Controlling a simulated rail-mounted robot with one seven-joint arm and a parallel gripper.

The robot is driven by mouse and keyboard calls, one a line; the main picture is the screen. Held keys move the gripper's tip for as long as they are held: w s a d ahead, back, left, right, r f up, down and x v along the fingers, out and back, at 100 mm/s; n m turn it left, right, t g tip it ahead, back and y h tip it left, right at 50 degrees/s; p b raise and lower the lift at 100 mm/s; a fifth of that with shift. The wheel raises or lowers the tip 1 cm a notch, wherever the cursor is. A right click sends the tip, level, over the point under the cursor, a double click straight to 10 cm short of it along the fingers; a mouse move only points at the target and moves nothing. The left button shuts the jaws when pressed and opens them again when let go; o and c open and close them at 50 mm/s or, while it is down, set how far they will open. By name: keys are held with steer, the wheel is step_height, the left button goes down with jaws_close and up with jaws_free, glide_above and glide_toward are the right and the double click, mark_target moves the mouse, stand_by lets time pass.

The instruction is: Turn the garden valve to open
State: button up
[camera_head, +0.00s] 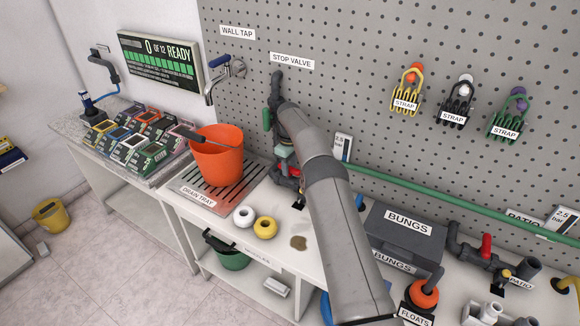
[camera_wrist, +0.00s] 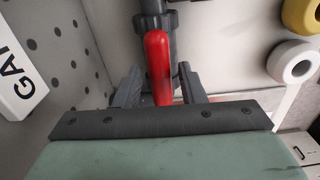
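The garden valve has a red lever handle (camera_wrist: 158,62) on a dark grey pipe (camera_wrist: 152,22). In the wrist view the lever lies between the two fingers of my gripper (camera_wrist: 159,80), with a narrow gap visible on each side. The fingers are apart. In the head view my gripper (camera_head: 285,160) is low at the pegboard, and a bit of the red handle (camera_head: 294,172) shows beside it. My arm hides much of the valve there.
An orange bucket (camera_head: 217,160) stands on the drain tray (camera_head: 190,199), left of my arm. A white roll (camera_head: 243,216) and a yellow roll (camera_head: 265,228) lie on the bench nearby. A grey bungs box (camera_head: 402,238) and the red-handled patio valve (camera_head: 487,246) are to the right.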

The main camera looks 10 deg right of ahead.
steer(key=shift+r, duration=0.1)
step_height(320, 180, up, 6)
steer(key=p, duration=0.3)
steer(key=shift+p, duration=0.4)
steer(key=shift+r, duration=0.35)
step_height(320, 180, up, 11)
steer(key=p, duration=0.3)
steer(key=shift+p, duration=0.3)
steer(key=shift+r, duration=0.15)
